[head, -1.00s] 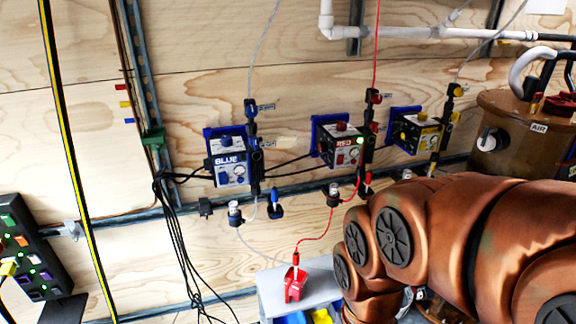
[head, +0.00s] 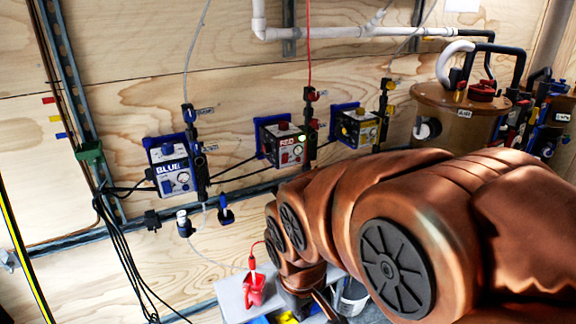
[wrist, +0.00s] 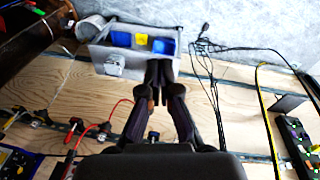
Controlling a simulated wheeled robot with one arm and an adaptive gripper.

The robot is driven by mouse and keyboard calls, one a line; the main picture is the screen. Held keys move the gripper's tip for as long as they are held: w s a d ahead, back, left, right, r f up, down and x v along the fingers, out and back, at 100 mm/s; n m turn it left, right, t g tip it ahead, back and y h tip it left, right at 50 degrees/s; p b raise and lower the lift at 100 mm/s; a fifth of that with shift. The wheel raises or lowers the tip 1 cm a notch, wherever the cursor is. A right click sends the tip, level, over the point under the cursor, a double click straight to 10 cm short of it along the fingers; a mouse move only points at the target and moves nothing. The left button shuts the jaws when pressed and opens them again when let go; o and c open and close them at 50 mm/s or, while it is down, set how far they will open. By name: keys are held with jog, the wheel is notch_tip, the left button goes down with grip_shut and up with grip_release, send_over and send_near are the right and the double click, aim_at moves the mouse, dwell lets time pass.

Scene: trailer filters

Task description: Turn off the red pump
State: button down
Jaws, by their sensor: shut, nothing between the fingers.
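The red pump (head: 284,146) is a small box with a "RED" label, a red knob on top and a dark panel with small red parts, mounted on the plywood wall. A small bright greenish light shows at its upper right corner. A red tube runs up from its fitting. My gripper (wrist: 158,72) is shut and empty in the wrist view, its fingertips in front of the edge of a grey box (wrist: 98,50). The fingertips are not clear there.
The blue pump (head: 170,174) is left of the red pump and the yellow pump (head: 357,128) right of it. A brown tank (head: 462,115) stands at the right. Black cables (head: 112,225) hang at the left.

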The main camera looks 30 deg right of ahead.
aim_at(288, 155)
jog(key=w+d+r+n+t+b, duration=0.2)
jog(key=w+d+n+t+b, duration=0.4)
jog(key=w, duration=0.6)
jog(key=w+d+r+n+t+b, duration=0.3)
jog(key=w+d+n+t+b, duration=0.2)
jog(key=w+d+n+t, duration=0.5)
jog(key=w+d+t, duration=0.2)
jog(key=w+d, duration=0.1)
jog(key=d, duration=0.2)
jog(key=shift+d+r+b, duration=0.2)
jog(key=shift+b, duration=0.15)
jog(key=w, duration=0.4)
jog(key=w+r+p, duration=0.1)
jog(key=w, duration=0.3)
jog(key=w+d+p, duration=0.1)
jog(key=w, duration=0.4)
jog(key=shift+r, duration=0.3)
jog(key=shift+w+d, duration=0.1)
jog(key=shift+w, duration=0.3)
jog(key=shift+d, duration=0.15)
